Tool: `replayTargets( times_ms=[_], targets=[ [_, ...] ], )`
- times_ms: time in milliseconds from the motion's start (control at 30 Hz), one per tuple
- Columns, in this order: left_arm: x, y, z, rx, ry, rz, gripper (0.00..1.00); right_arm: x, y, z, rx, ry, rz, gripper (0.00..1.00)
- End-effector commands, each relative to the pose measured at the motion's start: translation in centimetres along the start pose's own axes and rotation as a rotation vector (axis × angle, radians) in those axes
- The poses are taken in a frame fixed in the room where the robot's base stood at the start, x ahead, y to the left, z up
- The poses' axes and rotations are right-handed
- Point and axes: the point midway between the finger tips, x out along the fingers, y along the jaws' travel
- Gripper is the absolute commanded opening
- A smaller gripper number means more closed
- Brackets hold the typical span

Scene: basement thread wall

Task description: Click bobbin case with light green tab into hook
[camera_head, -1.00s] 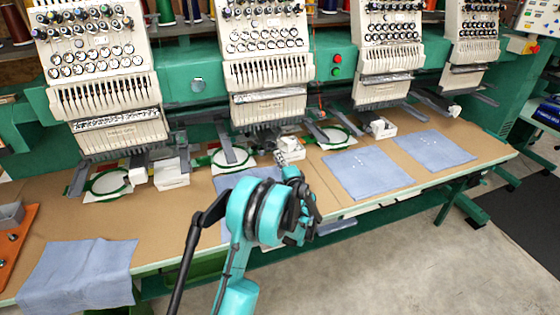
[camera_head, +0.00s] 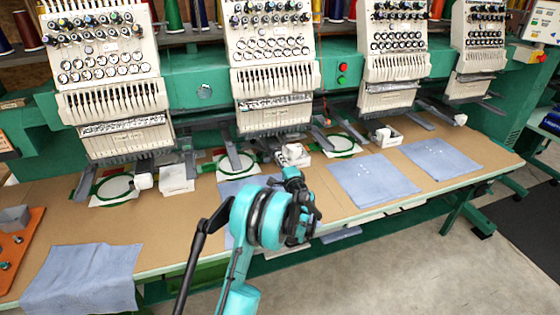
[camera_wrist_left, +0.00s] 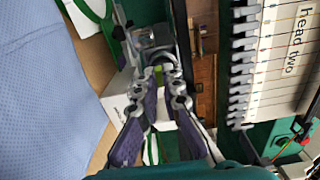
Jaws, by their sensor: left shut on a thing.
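My left gripper (camera_head: 291,174) reaches toward the front of the second embroidery head from the left (camera_head: 272,75). In the left wrist view the gripper (camera_wrist_left: 163,78) has its two purple-grey fingers closed together at the tips. The hook cannot be told apart from the dark parts under the head. The label "head two" (camera_wrist_left: 301,42) is on the machine at the right. My right gripper is not in view.
A white box (camera_head: 296,155) stands close beyond the gripper; a white box (camera_wrist_left: 118,100) also shows beside the fingers. Green hoops (camera_head: 237,164) lie under the heads. Blue cloths (camera_head: 372,180) lie along the brown table (camera_head: 178,222). An orange board (camera_head: 20,250) is at the left.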

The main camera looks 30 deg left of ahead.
Motion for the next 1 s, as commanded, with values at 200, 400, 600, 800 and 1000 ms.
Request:
replayTargets(
  times_ms=[200,400,600,800,1000],
  targets=[
    [0.0,0.0,0.1,0.000,0.000,0.000,0.00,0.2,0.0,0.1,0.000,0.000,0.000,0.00],
    [0.1,0.0,0.1,0.000,0.000,0.000,0.00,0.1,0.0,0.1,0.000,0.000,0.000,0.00],
    [0.5,0.0,0.1,0.000,0.000,0.000,0.00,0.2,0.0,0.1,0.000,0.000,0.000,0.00],
    [1.1,0.0,0.1,0.000,0.000,0.000,0.00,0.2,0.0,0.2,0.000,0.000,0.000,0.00],
    [1.2,0.0,0.0,0.000,0.000,0.000,0.09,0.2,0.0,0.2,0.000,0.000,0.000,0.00]
  ],
)
